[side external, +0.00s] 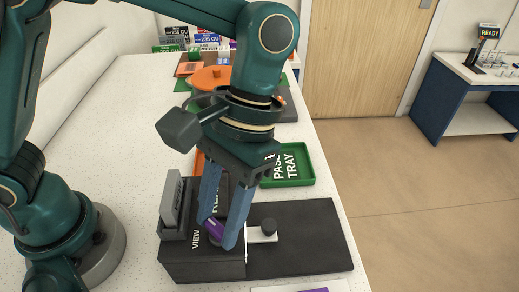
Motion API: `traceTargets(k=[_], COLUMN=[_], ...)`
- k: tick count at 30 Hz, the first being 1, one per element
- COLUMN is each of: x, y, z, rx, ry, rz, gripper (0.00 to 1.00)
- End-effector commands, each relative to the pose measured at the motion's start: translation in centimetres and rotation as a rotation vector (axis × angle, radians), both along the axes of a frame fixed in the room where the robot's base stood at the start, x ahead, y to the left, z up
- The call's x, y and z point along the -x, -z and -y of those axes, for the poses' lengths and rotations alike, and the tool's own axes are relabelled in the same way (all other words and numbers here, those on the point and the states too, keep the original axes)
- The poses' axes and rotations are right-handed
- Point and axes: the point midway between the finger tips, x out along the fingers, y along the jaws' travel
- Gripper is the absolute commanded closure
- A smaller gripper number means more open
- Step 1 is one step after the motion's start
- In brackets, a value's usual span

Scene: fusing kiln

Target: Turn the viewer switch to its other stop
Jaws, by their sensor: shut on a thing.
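The viewer (200,268) is a dark box near the front of the bench, with white lettering on top that begins "VIEW". The viewer switch (212,228) shows as a purple piece on top of the box, beside the lettering. My gripper (222,232) points down over the box, its two blue fingers on either side of the purple switch and shut on it. The fingers hide part of the switch and some of the lettering, so I cannot tell which stop it is at.
A grey upright block (172,205) stands at the box's left. A green pass tray (308,179) lies behind. The white bench (100,130) is clear at left.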

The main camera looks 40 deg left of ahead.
Motion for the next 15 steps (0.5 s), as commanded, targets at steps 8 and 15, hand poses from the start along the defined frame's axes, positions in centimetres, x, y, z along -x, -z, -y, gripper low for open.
traceTargets(k=[8,15], x=[-0.02,0.05], y=[-0.06,-0.07], z=[0.22,0.32], rx=[0.0,0.0], ry=[0.266,0.48], rz=[0.003,0.003], gripper=[1.0,1.0])
